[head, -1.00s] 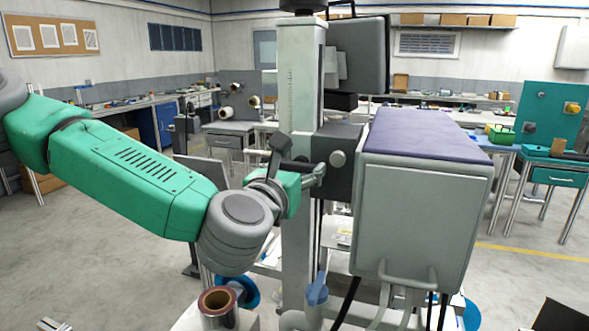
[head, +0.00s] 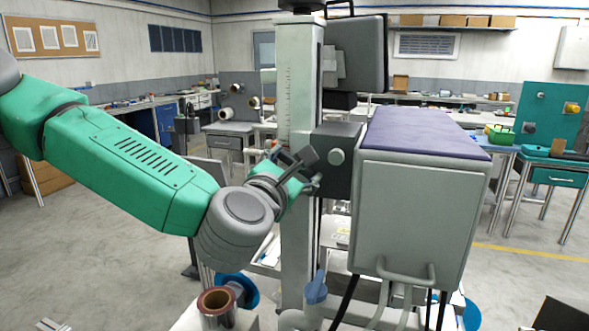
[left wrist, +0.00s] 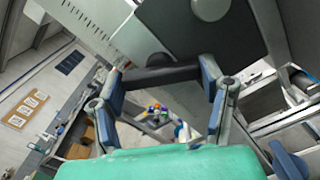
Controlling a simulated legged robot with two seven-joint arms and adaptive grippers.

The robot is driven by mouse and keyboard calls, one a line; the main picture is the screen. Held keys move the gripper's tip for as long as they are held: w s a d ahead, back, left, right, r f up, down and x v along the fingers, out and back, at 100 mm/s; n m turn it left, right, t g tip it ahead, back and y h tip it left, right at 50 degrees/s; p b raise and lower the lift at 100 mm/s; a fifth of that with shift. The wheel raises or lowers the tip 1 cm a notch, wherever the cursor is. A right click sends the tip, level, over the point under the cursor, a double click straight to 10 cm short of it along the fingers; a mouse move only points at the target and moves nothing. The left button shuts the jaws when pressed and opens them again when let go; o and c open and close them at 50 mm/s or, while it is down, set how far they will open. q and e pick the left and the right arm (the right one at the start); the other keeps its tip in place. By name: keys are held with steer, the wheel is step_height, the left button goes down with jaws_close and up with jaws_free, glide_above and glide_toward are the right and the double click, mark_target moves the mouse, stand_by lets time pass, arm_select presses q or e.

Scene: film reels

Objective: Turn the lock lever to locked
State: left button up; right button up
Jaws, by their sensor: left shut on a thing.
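The lock lever shows in the left wrist view as a dark bar (left wrist: 160,76) at the dark block (left wrist: 225,35). My left gripper (left wrist: 164,88) has its two blue-padded fingers at either end of the bar, shut on it. In the head view the left gripper (head: 308,183) is at the dark block (head: 338,146), which has a round grey knob and sits on the grey column. My wrist parts largely hide the lever there, and its exact angle cannot be told. The right gripper is not in view.
A large grey box with a purple top (head: 422,200) stands just right of the dark block. The tall column (head: 297,90) rises behind my gripper. A brown-rimmed reel (head: 217,304) and a blue knob (head: 316,288) are below. Open floor lies to the left.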

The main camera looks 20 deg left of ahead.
arm_select(q)
steer(key=shift+f+m+p, duration=0.2)
steer(key=shift+m+p, duration=0.2)
steer(key=shift+m, duration=5.6)
steer(key=o, duration=0.7)
steer(key=shift+o, duration=0.9)
steer(key=shift+d, duration=0.1)
steer(key=s, duration=0.7)
steer(key=shift+s+a, duration=0.15)
steer(key=shift+a, duration=0.05)
